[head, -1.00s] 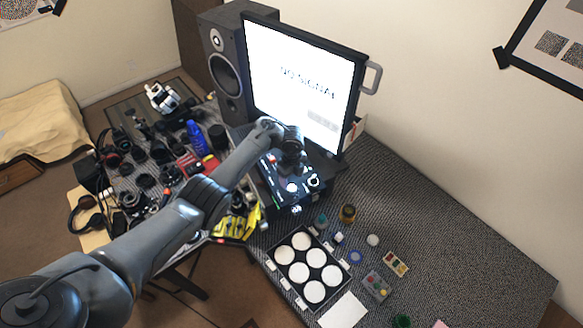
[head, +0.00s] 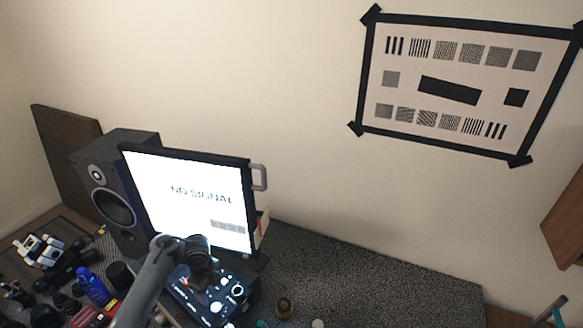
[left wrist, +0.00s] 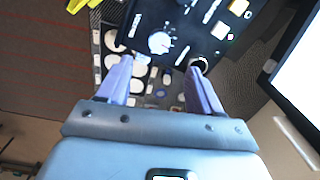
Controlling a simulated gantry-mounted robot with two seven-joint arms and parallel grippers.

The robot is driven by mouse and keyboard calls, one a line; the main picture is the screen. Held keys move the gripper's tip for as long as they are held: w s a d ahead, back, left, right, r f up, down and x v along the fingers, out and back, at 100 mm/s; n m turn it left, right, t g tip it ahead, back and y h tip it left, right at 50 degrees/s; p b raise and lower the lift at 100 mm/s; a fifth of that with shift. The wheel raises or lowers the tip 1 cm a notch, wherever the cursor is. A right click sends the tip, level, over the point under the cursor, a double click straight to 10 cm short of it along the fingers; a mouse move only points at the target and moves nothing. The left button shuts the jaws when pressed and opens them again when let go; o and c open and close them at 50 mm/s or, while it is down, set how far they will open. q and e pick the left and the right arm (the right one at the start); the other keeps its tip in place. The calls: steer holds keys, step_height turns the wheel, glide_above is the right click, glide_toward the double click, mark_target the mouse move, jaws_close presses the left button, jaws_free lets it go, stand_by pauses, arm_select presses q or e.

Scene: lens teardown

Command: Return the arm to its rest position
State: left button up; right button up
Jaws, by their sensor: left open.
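My left arm comes in from the bottom of the head view, and its wrist end hangs in front of the monitor, over the black control box (head: 215,300). My left gripper shows in the left wrist view (left wrist: 160,75), with its two fingers apart and nothing between them. The control box (left wrist: 185,25), with its knobs and lit buttons, lies below and beyond the fingers. In the head view the fingertips are hidden behind the wrist. My right gripper is in neither view.
A monitor (head: 185,192) reading "NO SIGNAL" and a speaker (head: 118,190) stand behind the box. Blue bottle (head: 93,287) and camera gear crowd the left. A tray with white discs (left wrist: 112,40) lies below the gripper. The tabletop (head: 370,285) at right looks mostly clear.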

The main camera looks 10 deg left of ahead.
mark_target(215, 312)
arm_select(q)
steer(key=s+d+f+n+t+y+p, duration=0.2)
steer(key=s+d+f+n, duration=0.3)
steer(key=s+d+n, duration=0.55)
steer(key=s+d+r+n, duration=0.1)
steer(key=s+r+n, duration=0.1)
steer(key=s+r, duration=0.2)
steer(key=s+d+r+n+t+h+p, duration=0.1)
steer(key=s+r, duration=0.3)
steer(key=s, duration=0.6)
steer(key=s+d+r+n+h+p, duration=0.1)
steer(key=s+d+r+n, duration=0.2)
steer(key=s+r, duration=0.2)
steer(key=s, duration=0.2)
steer(key=shift+s+d+n, duration=0.15)
steer(key=shift+s+n, duration=0.2)
